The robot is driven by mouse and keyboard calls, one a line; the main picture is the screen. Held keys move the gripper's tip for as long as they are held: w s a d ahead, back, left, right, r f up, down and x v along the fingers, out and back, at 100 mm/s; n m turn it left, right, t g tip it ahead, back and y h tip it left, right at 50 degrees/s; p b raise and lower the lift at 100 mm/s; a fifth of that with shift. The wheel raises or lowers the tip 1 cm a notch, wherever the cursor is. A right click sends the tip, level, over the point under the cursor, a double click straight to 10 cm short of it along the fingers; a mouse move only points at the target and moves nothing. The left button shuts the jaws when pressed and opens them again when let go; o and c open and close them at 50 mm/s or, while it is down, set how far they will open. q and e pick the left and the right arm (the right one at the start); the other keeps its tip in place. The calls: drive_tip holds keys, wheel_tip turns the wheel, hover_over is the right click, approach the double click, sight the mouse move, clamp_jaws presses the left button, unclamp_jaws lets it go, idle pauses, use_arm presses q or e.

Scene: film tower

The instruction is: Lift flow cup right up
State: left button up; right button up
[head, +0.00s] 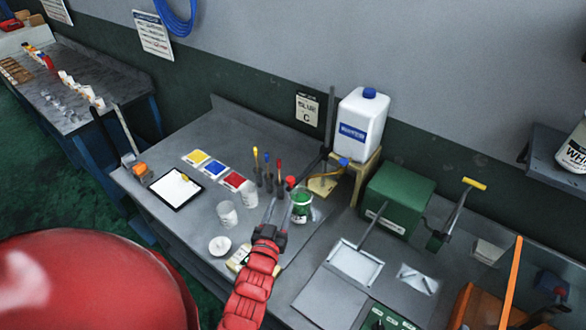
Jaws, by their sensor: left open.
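My left gripper (280,215) reaches over the grey bench from the bottom of the head view. Its black jaws are open and point away from me toward a clear container with green contents (301,206). The gripper overlaps the near left side of this container in the picture; I cannot tell whether they touch. Two pale cups stand left of the gripper, a nearer one (227,214) and a farther one (249,193). I cannot tell which vessel is the flow cup. My right gripper is not in view.
A white jug with a blue cap (361,122) stands on a wooden stand at the back. A green box (396,198) is to the right. Coloured cards, a clipboard (174,188) and upright tools (268,175) lie or stand around the cups. A round white dish (220,245) lies nearer.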

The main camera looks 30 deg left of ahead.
use_arm(q)
drive_tip(key=p+x, duration=0.1)
drive_tip(key=x, duration=1.2)
drive_tip(key=shift+w, duration=0.35)
clamp_jaws()
idle(0.7)
